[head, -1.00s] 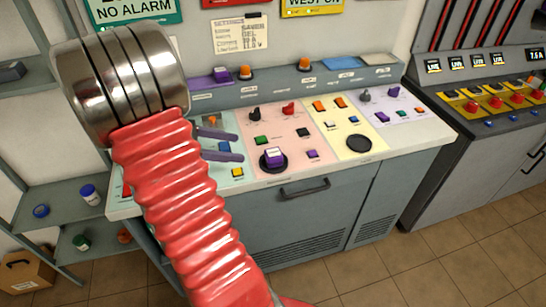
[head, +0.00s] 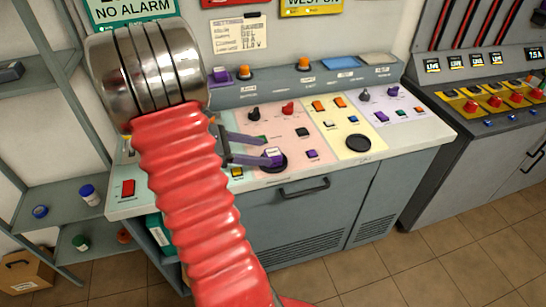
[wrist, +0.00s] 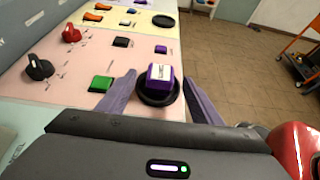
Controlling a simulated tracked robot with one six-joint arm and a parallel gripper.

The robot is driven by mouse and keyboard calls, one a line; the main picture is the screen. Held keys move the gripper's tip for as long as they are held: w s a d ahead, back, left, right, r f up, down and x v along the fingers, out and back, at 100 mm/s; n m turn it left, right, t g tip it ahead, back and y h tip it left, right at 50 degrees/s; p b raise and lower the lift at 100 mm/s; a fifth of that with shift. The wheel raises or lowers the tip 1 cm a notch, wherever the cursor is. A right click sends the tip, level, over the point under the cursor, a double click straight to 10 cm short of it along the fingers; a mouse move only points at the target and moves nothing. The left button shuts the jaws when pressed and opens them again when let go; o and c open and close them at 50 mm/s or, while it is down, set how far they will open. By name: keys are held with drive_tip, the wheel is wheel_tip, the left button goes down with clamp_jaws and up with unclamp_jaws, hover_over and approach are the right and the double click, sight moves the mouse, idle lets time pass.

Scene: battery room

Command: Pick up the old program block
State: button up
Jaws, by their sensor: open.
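A purple block with a white label on top (head: 271,153) sits in a round black socket (head: 280,165) on the pink panel; I take it for the old program block. It also shows in the wrist view (wrist: 161,76). My gripper (head: 270,148) is open at this block, its purple fingers partly covering it in the head view. In the wrist view my gripper (wrist: 160,80) has one finger on each side of the block, with gaps showing. A similar purple block (head: 220,75) stands on the back ledge, left of an orange knob.
Near the socket are a green button (wrist: 101,84), a black knob (wrist: 38,67), a red knob (wrist: 71,34) and a small purple button (head: 312,153). An empty-looking black round socket (head: 359,142) lies on the yellow panel. The console's front edge has a handle (head: 304,187).

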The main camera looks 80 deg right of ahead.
sight(271, 152)
drive_tip(key=shift+x, duration=2.6)
drive_tip(key=shift+r, duration=0.15)
drive_tip(key=shift+c, duration=0.6)
drive_tip(key=c, duration=1)
